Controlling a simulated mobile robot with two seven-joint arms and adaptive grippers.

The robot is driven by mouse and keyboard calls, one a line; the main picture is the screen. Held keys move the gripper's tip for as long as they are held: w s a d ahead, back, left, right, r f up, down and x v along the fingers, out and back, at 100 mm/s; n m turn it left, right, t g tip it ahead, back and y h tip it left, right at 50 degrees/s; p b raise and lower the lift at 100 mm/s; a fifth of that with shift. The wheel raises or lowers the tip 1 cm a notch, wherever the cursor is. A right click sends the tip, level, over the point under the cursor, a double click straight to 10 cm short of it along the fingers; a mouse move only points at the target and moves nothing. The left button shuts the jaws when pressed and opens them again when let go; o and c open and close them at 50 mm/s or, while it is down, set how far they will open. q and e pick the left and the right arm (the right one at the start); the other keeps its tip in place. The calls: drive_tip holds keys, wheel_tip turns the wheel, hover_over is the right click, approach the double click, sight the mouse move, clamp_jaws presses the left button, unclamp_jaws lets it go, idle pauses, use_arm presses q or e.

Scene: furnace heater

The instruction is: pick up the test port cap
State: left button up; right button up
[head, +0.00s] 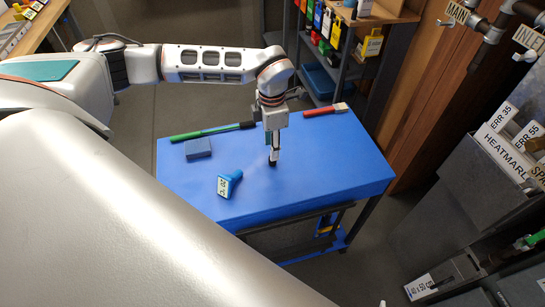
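My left gripper (273,158) points straight down over the middle of the blue table (330,175). Its fingers are seen nearly edge-on, so whether they are open or shut does not show. A small dark part at the fingertips could be the finger pads or a small held thing; I cannot tell which. No object is clearly recognizable as the test port cap. A blue piece with a white lettered face (229,183) lies on the table to the left of and nearer than the gripper. My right gripper is not in view.
A green stick-like tool (212,131), a dark blue block (198,148) and a red-handled tool (325,109) lie on the table. Its right part is clear. Shelves (345,60) stand behind. A grey cabinet with labelled boxes (485,160) stands at right.

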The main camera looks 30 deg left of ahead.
use_arm(q)
drive_tip(key=f, duration=0.4)
drive_tip(key=shift+d+f, duration=0.3)
drive_tip(key=shift+f, duration=0.1)
drive_tip(key=c, duration=0.9)
drive_tip(key=shift+o, duration=0.2)
wheel_tip(320, 180, up, 20)
drive_tip(key=p, duration=0.1)
clamp_jaws()
